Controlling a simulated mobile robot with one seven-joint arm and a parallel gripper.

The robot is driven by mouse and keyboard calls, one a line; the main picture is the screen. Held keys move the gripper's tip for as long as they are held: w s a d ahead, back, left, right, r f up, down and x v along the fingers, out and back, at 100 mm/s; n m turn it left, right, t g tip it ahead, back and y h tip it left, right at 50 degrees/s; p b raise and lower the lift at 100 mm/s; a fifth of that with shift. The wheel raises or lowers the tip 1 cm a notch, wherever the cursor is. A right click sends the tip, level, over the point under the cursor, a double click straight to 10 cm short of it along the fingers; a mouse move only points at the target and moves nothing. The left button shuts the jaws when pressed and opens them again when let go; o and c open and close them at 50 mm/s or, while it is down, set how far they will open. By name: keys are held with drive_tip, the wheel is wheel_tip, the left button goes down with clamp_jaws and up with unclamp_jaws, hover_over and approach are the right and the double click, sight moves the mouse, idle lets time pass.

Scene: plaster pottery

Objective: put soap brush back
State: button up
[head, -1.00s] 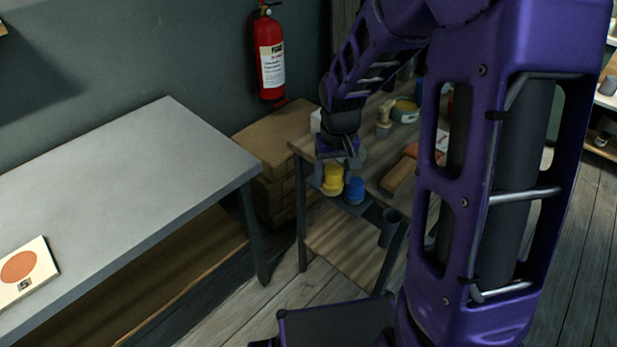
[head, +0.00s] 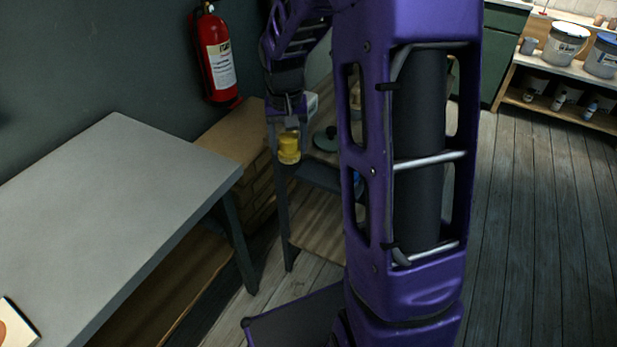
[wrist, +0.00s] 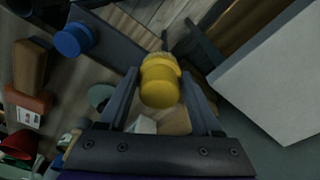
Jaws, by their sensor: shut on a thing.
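My gripper (head: 288,130) is shut on the soap brush (head: 289,148), a short yellow piece, and holds it at the left front corner of the wooden work table. In the wrist view the yellow brush (wrist: 160,84) sits between the two fingers, with a pale bristle-like fringe at its far end. A similar blue piece (wrist: 73,40) stands apart from it at the upper left of the wrist view. In the head view my arm hides most of the table top and the blue piece.
A grey table (head: 105,190) stands at the left. Shelves with tubs (head: 567,42) stand at the far right. The wooden floor (head: 530,220) on the right is clear.

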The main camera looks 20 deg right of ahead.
drive_tip(key=w+d+m+b, duration=0.2)
drive_tip(key=d+m+b, duration=0.15)
drive_tip(key=d, duration=0.35)
drive_tip(key=shift+m, duration=0.65)
drive_tip(key=shift+w+d+f+b, duration=0.1)
drive_tip(key=shift+f+b, duration=0.45)
drive_tip(key=shift+f, duration=3.6)
drive_tip(key=shift+f, duration=0.15)
drive_tip(key=o, duration=1.2)
wheel_tip(320, 180, up, 12)
drive_tip(key=s+a+p, duration=0.1)
drive_tip(key=p, duration=0.1)
